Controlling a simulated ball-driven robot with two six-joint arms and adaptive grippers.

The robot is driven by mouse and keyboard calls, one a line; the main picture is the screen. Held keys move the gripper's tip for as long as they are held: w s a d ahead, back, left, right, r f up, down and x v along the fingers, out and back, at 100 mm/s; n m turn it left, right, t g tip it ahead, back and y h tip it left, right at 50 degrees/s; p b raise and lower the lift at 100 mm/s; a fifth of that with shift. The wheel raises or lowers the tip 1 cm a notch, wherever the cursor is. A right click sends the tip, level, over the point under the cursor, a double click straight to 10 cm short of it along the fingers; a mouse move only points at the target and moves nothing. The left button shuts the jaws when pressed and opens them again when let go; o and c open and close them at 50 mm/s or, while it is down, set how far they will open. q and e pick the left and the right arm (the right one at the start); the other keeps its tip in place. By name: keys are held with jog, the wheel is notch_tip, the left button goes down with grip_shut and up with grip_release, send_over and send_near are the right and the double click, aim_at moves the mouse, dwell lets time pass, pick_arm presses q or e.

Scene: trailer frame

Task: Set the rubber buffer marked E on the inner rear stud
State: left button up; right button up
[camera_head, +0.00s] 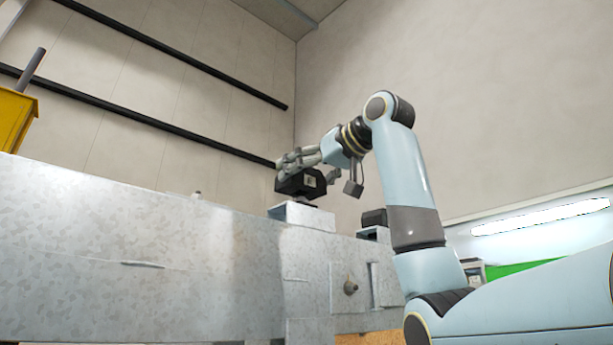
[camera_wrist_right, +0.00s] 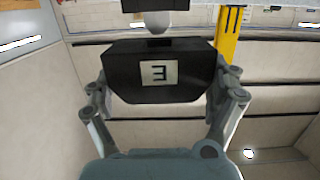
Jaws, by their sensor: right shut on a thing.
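The black rubber buffer (camera_head: 297,184) is a block with a pale label on its face. In the right wrist view the buffer (camera_wrist_right: 128,75) shows the label as an E turned upside down. My right gripper (camera_head: 303,163) is shut on it from both sides, with a finger at each end in the wrist view (camera_wrist_right: 160,92). The buffer is over a pale metal bracket (camera_head: 288,213) on top of the galvanised frame. A dark bit shows between them; I cannot tell whether the buffer touches it. No stud is clearly visible under the buffer. My left gripper is out of view.
The galvanised frame beam (camera_head: 100,230) runs across the front. Another black block (camera_head: 374,217) sits on a second bracket (camera_head: 373,234) to the right, near my right arm. A yellow container (camera_head: 14,118) stands at far left. Open air lies above the beam.

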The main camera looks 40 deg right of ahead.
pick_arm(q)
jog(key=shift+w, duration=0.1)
pick_arm(e)
jog(key=shift+f+b, duration=0.45)
jog(key=shift+f, duration=0.05)
jog(key=shift+f+b, duration=0.65)
jog(key=shift+f, duration=0.25)
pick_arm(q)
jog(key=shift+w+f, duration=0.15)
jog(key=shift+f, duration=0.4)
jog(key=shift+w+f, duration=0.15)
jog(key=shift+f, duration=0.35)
pick_arm(e)
jog(key=o, duration=1.2)
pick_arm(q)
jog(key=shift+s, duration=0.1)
pick_arm(e)
jog(key=shift+o, duration=0.2)
jog(key=s+r, duration=0.1)
jog(key=s, duration=1)
jog(key=shift+s+d+r, duration=0.35)
jog(key=shift+s+d, duration=0.05)
jog(key=shift+d, duration=0.05)
